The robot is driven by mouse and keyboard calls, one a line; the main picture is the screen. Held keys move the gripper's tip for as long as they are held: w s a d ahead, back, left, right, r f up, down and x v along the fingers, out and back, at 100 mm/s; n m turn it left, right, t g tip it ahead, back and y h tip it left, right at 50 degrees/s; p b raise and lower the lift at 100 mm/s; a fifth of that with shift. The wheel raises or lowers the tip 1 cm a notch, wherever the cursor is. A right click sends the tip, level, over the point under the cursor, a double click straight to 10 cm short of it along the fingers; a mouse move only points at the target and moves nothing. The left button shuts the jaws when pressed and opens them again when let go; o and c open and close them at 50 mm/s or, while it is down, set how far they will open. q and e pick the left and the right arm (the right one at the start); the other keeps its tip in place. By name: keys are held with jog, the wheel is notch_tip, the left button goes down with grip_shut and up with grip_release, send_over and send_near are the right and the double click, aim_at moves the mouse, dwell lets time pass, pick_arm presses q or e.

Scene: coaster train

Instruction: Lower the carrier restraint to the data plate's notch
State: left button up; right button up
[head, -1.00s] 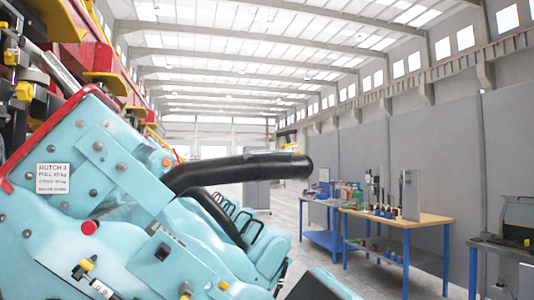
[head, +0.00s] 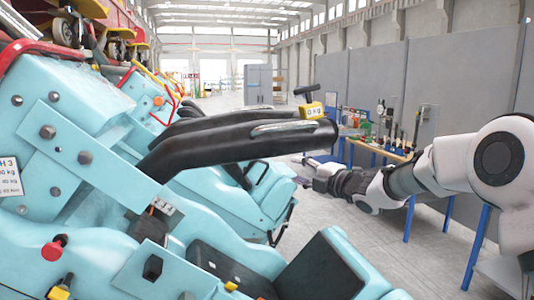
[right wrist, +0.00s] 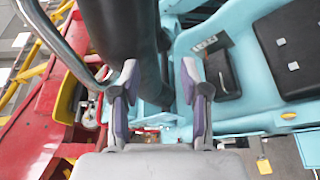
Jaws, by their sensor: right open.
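The carrier restraint is a thick black padded bar (head: 220,145) with a grey grab handle (head: 288,127), reaching right from the turquoise carrier in the head view. The bar (right wrist: 118,28) is also in the right wrist view, ahead of the fingers. My left gripper is out of view.
A yellow device with a black handle (head: 309,109) shows just above the bar's end. The black seat pad (head: 322,275) is below the bar. More turquoise carriers stand behind. A workbench (head: 378,150) with tools is at the right. The floor between is clear.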

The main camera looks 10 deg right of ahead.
jog(key=p, duration=0.1)
send_near(291, 127)
jog(key=w+a+f, duration=0.2)
jog(key=w+f, duration=0.1)
jog(key=w, duration=0.2)
notch_tip(291, 127, up, 3)
jog(key=s+t, duration=0.1)
jog(key=s, duration=0.1)
jog(key=p+x, duration=0.1)
jog(key=x, duration=0.1)
jog(key=p+x, duration=0.2)
jog(key=x, duration=0.1)
jog(key=p+x, duration=0.2)
jog(key=x, duration=0.1)
jog(key=shift+w+d+f, duration=0.15)
jog(key=shift+d+f, duration=0.15)
jog(key=shift+f, duration=0.15)
jog(key=shift+s+r, duration=0.2)
jog(key=shift+s, duration=0.3)
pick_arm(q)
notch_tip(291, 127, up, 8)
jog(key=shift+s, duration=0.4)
pick_arm(e)
jog(key=shift+w, duration=0.1)
grip_shut()
